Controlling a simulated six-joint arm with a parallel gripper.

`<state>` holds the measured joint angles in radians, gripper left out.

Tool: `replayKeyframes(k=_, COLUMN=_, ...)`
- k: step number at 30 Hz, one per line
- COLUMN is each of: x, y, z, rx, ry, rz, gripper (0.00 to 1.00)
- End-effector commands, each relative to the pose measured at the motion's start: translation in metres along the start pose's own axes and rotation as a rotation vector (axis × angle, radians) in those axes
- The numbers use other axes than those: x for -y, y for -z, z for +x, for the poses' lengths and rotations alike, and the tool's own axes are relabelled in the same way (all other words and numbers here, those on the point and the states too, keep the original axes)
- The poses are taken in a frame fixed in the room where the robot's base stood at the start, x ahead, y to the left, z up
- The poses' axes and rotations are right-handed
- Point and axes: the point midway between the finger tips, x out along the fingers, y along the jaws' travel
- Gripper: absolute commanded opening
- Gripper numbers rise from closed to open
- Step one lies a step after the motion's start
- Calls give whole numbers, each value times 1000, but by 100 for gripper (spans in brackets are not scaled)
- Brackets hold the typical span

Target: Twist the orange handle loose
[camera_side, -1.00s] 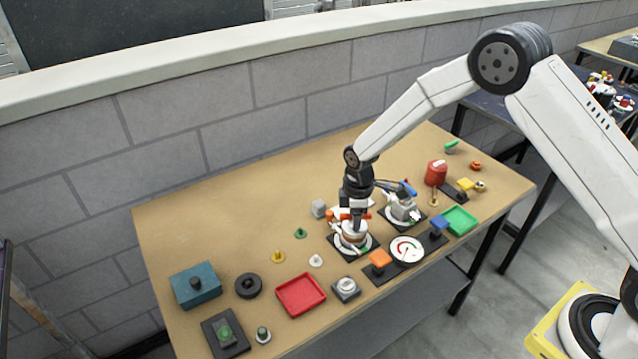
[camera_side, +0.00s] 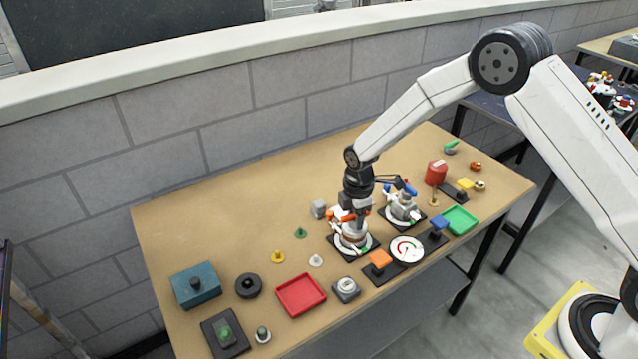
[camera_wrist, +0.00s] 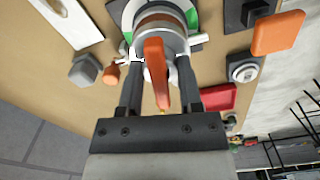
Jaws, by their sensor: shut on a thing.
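The orange handle (camera_wrist: 157,72) stands between the fingers of my gripper (camera_wrist: 162,68) in the wrist view, above a round grey and brown fitting (camera_wrist: 160,20). My gripper (camera_side: 352,212) is shut on the handle, though the exact contact at the fingertips is hard to see. In the side view, the fitting (camera_side: 352,238) sits on a white dial and black base plate, directly below my gripper. Orange parts show on both sides of the fingers there. My gripper hides much of the handle in that view.
A similar fitting with blue handles (camera_side: 403,205) stands close on the right. A round gauge (camera_side: 407,250) and an orange block (camera_side: 379,260) are in front. A grey block (camera_side: 319,208) is just left. A red tray (camera_side: 301,294) lies front left. The table's back left is clear.

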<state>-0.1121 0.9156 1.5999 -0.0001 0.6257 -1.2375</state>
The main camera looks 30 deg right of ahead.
Motion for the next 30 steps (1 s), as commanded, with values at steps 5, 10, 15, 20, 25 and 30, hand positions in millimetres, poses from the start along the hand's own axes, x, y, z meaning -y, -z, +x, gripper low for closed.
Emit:
replayKeyframes(k=5, x=1, y=0, z=0, rx=0, ry=2, rz=-68, gripper=0)
replayKeyframes(k=10, x=1, y=0, z=0, rx=0, ry=2, rz=-78, gripper=0)
replayKeyframes(k=15, x=1, y=0, z=0, rx=0, ry=2, rz=-145, gripper=0)
replayKeyframes(k=20, x=1, y=0, z=0, rx=0, ry=3, rz=-236, gripper=0)
replayKeyframes(k=25, x=1, y=0, z=0, rx=0, ry=3, rz=-272, gripper=0)
replayKeyframes(k=30, x=1, y=0, z=0, rx=0, ry=3, rz=-293, gripper=0)
